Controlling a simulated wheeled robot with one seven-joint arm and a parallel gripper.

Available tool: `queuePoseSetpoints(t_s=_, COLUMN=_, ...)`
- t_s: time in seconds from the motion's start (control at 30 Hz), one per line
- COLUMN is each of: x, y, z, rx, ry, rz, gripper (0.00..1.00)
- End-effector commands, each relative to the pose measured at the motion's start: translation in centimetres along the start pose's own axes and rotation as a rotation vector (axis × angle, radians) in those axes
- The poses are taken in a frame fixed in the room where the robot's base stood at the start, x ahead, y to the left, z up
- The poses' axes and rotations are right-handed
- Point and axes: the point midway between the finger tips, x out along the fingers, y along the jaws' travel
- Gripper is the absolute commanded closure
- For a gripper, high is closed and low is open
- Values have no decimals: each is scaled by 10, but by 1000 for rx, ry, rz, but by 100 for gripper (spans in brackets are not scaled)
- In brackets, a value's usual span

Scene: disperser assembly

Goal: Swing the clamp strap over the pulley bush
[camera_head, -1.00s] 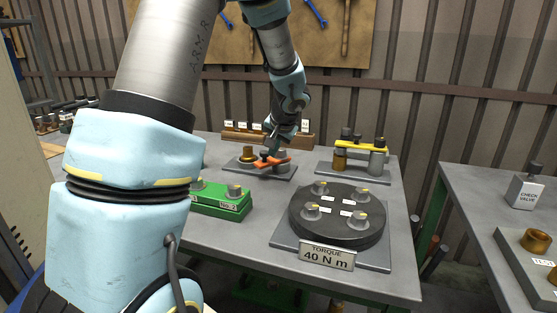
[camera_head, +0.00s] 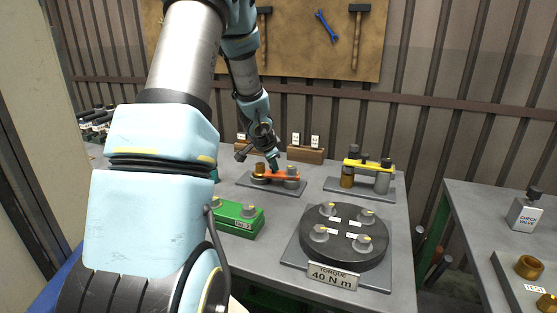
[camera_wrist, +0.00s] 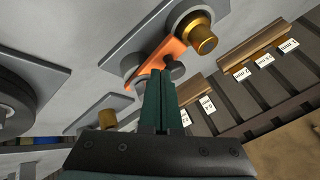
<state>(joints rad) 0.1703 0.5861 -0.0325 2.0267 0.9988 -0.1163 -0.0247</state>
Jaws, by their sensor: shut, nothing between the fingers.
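The orange clamp strap (camera_head: 281,175) lies over a grey plate (camera_head: 262,187) at the back of the bench, between a grey post (camera_head: 291,184) and the brass-coloured bush (camera_head: 260,169). In the wrist view the strap (camera_wrist: 153,57) reaches up to the side of the bush (camera_wrist: 203,40); I cannot tell whether its end touches it. A dark knob (camera_wrist: 175,70) stands on the strap. My gripper (camera_head: 275,166) is shut and empty, its fingertips (camera_wrist: 160,76) low beside the knob and strap. Contact with them is unclear.
A yellow-strapped clamp (camera_head: 368,165) stands to the right on its own plate. A black disc (camera_head: 345,237) with several posts and a green block (camera_head: 237,220) stand nearer. A wooden label rack (camera_head: 306,155) lies close behind my gripper.

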Motion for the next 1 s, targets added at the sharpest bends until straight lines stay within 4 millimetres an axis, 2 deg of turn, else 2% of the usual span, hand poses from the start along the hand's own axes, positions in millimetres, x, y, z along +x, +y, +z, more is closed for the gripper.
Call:
queuePoseSetpoints(t_s=0.4, x=4, y=-14, z=2, rx=-6, ry=-3, rz=-2, gripper=100)
queuePoseSetpoints(t_s=1.0, x=7, y=-16, z=3, rx=-7, ry=-3, rz=-3, gripper=100)
